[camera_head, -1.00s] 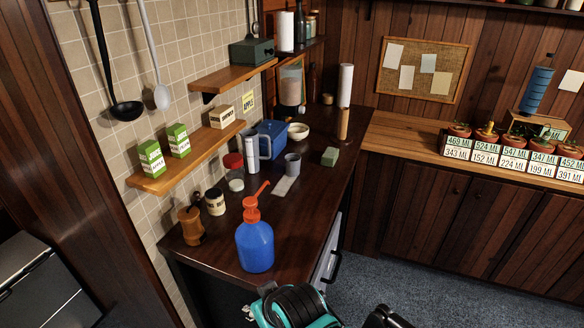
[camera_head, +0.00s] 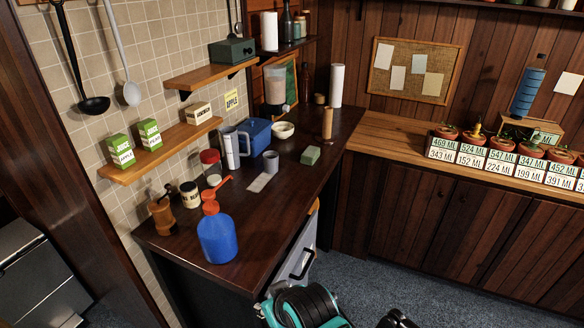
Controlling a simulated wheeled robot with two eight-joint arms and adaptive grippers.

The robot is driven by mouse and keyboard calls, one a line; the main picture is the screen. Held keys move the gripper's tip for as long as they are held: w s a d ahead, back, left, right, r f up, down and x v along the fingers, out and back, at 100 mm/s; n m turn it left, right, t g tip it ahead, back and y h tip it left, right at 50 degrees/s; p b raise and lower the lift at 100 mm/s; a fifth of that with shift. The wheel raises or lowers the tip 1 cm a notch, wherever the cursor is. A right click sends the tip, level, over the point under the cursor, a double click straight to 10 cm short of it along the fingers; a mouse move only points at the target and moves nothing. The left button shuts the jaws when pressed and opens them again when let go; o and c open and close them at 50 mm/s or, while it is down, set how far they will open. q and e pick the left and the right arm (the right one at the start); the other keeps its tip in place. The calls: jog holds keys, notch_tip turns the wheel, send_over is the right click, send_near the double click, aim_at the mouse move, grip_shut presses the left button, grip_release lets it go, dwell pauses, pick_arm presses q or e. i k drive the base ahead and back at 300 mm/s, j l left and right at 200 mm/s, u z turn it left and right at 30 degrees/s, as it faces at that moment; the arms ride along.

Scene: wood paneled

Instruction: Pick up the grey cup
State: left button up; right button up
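The grey cup (camera_head: 271,161) stands upright on the dark wooden counter (camera_head: 290,197). It is behind a flat light card (camera_head: 261,182) and in front of the blue box (camera_head: 257,136). A white cylinder with a handle (camera_head: 231,150) stands to its left. Nothing covers the cup. I make out no gripper fingers in this view. Teal and black parts (camera_head: 308,306) at the bottom edge, and a black part (camera_head: 397,319) right of them, seem to be mine. They are well away from the cup.
A green block (camera_head: 311,155), a white bowl (camera_head: 283,130) and a brown cylinder (camera_head: 327,124) are around the cup. A wall shelf (camera_head: 163,151) hangs at the left. Blue floor (camera_head: 365,272) is open at the right.

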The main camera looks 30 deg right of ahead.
aim_at(271, 163)
jog(key=k+l, duration=0.1)
jog(key=l, duration=0.8)
jog(key=k+l+z, duration=0.1)
jog(key=l, duration=0.8)
